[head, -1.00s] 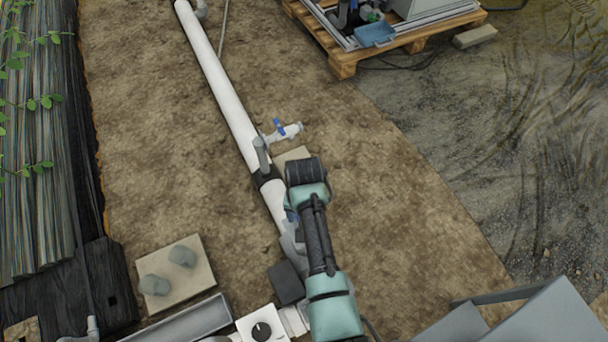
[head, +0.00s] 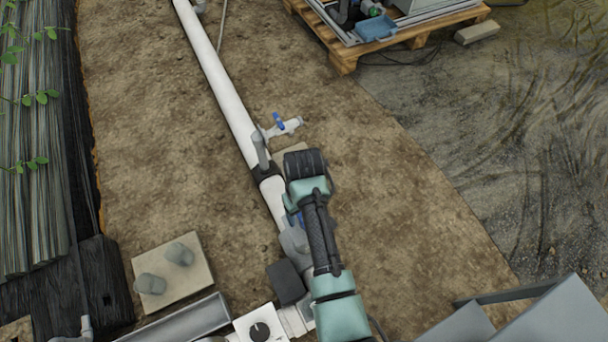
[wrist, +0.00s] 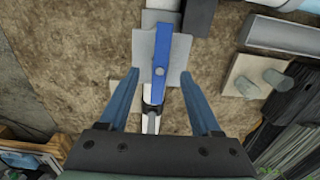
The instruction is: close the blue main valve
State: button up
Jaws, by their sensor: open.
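The blue main valve's lever handle (wrist: 171,60) shows in the wrist view, over a grey valve body on the pipe. The handle points up the picture, roughly in line with the white pipe. My gripper (wrist: 160,74) is open, with one finger on each side of the handle's lower part. I see gaps on both sides; I cannot tell the height between fingertips and handle. In the head view my arm covers most of the valve, and only a bit of blue (head: 291,217) shows beside it.
A smaller side tap with a blue handle (head: 278,120) branches off the white pipe (head: 222,78). A white box with a black knob (head: 261,329) is near the bottom. Bare soil lies right of my arm.

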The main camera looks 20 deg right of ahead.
jog(key=shift+f, duration=0.15)
jog(key=shift+f+b, duration=1.35)
jog(key=shift+f, duration=0.85)
